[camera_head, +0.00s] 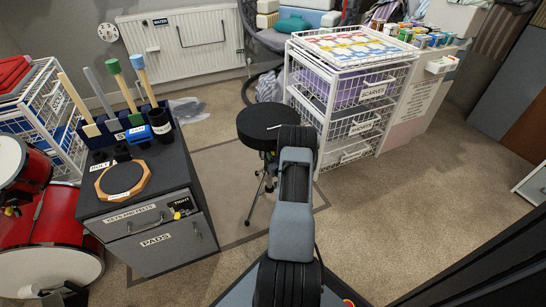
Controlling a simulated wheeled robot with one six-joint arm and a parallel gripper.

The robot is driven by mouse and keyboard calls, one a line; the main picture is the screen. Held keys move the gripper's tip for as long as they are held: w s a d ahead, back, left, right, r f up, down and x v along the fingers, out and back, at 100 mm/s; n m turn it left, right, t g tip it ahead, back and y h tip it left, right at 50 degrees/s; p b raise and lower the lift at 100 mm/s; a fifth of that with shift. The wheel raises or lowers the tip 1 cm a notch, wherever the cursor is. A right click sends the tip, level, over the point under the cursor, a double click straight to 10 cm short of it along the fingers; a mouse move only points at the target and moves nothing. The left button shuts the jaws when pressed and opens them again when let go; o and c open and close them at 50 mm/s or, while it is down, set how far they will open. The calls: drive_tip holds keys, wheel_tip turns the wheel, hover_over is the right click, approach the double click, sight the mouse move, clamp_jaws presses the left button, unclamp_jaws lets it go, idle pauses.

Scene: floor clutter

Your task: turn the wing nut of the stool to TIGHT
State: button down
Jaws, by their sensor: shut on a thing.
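The stool (265,119) stands upright just left of my arm, with a round black padded seat and thin dark legs. My arm reaches up the middle of the view and hides part of the seat's right side and the stem below it. The wing nut cannot be made out. My gripper is not visible; it is hidden beyond the end of my arm, close to the stool. A small label reading TIGHT (179,197) shows near the right edge of the grey cabinet's upper drawer.
The grey cabinet (150,225) with drawers and a practice pad (123,179) stands left. Red drums (40,222) are at far left. A white wire basket rack (335,113) stands right, behind the stool. Carpet is clear at right and front.

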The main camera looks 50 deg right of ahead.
drive_tip(key=c, duration=1.2)
unclamp_jaws()
drive_tip(key=shift+o, duration=0.2)
drive_tip(key=p+v, duration=0.4)
drive_tip(key=v, duration=0.9)
drive_tip(key=shift+s, duration=0.4)
drive_tip(key=shift+a, duration=0.1)
